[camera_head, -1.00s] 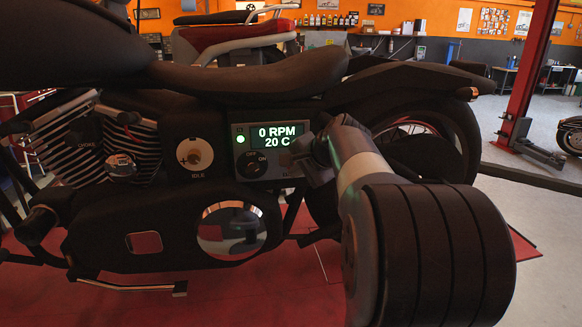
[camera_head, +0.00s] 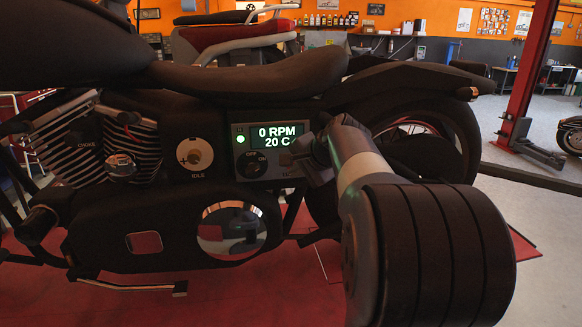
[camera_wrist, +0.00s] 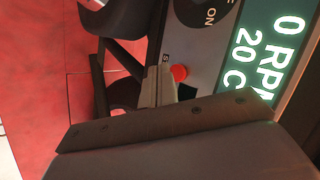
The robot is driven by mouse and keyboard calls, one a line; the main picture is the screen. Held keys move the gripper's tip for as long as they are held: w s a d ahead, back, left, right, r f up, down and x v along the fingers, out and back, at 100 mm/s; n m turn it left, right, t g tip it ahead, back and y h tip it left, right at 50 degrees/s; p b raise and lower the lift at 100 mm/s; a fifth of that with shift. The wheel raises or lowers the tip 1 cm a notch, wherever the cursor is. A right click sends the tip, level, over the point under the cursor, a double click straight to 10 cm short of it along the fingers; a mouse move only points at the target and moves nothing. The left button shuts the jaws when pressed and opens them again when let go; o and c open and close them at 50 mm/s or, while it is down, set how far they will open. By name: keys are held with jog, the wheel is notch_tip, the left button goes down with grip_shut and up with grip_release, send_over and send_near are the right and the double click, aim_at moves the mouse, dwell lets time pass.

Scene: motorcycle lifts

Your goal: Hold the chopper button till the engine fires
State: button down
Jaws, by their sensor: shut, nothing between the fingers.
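The black chopper (camera_head: 240,75) stands side-on across the head view. Its grey control panel (camera_head: 240,128) carries a green-lit display (camera_head: 277,137) reading 0 RPM and 20 C, and a lit green lamp. A small red button (camera_wrist: 180,72) shows on the panel in the wrist view; my arm hides it in the head view. My gripper (camera_wrist: 160,76) is shut and empty, its grey fingertips close beside the red button in the picture. I cannot tell whether they touch the panel. The OFF/ON knob (camera_head: 251,163) points towards ON.
The idle knob (camera_head: 194,154) and choke knob (camera_head: 88,131) lie left of the panel. The rear wheel (camera_head: 432,135) is behind my arm.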

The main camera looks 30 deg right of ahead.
jog(key=shift+w, duration=0.1)
dwell(0.3)
jog(key=shift+w+d, duration=0.15)
jog(key=shift+w, duration=0.15)
jog(key=shift+w+d+p, duration=0.1)
jog(key=shift+w+p, duration=0.35)
jog(key=shift+p, duration=0.05)
dwell(0.6)
jog(key=shift+s, duration=0.1)
jog(key=shift+s+a+b, duration=0.25)
jog(key=shift+s+b, duration=0.1)
jog(key=shift+s, duration=0.4)
jog(key=shift+s, duration=0.1)
jog(key=shift+s+a+b, duration=0.2)
jog(key=shift+s+b, duration=0.1)
jog(key=shift+s, duration=0.45)
jog(key=shift+s+a+b, duration=0.25)
jog(key=shift+s+b, duration=0.05)
jog(key=shift+s, duration=0.5)
jog(key=shift+s+a+b, duration=0.2)
jog(key=shift+s+b, duration=0.1)
jog(key=shift+s, duration=0.45)
jog(key=shift+w, duration=0.1)
jog(key=shift+s+a+b, duration=0.3)
jog(key=shift+s+b, duration=0.1)
jog(key=shift+s, duration=0.6)
jog(key=shift+s+a+b, duration=0.25)
jog(key=shift+s+b, duration=0.1)
jog(key=shift+s, duration=0.65)
